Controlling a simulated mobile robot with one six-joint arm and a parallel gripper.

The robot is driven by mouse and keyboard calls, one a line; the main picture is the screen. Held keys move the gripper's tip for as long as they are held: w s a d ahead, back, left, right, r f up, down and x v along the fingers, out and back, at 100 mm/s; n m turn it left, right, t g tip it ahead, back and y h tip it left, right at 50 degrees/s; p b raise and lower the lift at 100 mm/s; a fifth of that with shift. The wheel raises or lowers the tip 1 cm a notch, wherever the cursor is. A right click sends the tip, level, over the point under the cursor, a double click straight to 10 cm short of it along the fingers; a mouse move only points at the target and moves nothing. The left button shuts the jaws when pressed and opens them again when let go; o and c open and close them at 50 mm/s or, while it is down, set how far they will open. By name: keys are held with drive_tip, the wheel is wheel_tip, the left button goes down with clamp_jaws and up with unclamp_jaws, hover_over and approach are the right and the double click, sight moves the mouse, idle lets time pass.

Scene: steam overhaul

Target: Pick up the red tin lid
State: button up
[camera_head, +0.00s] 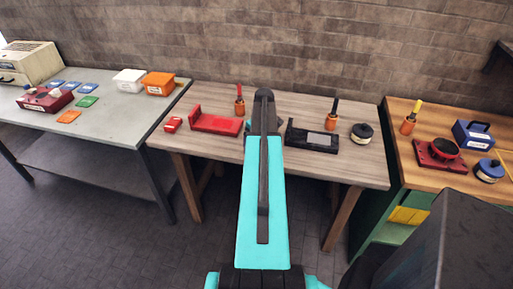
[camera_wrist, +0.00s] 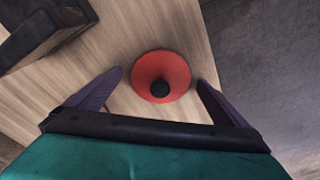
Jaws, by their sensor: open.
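The red tin lid (camera_wrist: 147,84) is a round red disc with a black knob at its centre. In the wrist view it lies on the light wooden table (camera_wrist: 125,42), near the table's edge. My gripper (camera_wrist: 160,78) is open, with one dark finger on each side of the lid in the picture. A gap shows between the lid and each finger; the height above it is hard to tell. In the head view my arm covers the middle of the table, and I cannot make out the lid there.
A dark block-like object (camera_wrist: 40,32) stands at the upper left of the wrist view. On the middle table are a red tray (camera_head: 216,125), a black tray (camera_head: 312,139), a dark-topped round tin (camera_head: 362,133) and orange-handled tools (camera_head: 331,121). Floor shows beyond the table edge.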

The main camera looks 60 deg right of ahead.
idle(0.3)
drive_tip(key=c, duration=1.1)
drive_tip(key=shift+r, duration=0.1)
drive_tip(key=shift+r+b, duration=0.9)
drive_tip(key=shift+r, duration=0.75)
drive_tip(key=s+a+r+b, duration=0.1)
drive_tip(key=s+a+b, duration=0.3)
drive_tip(key=s+a, duration=0.5)
drive_tip(key=s, duration=0.4)
drive_tip(key=shift+a+r, duration=0.15)
drive_tip(key=shift+r, duration=0.15)
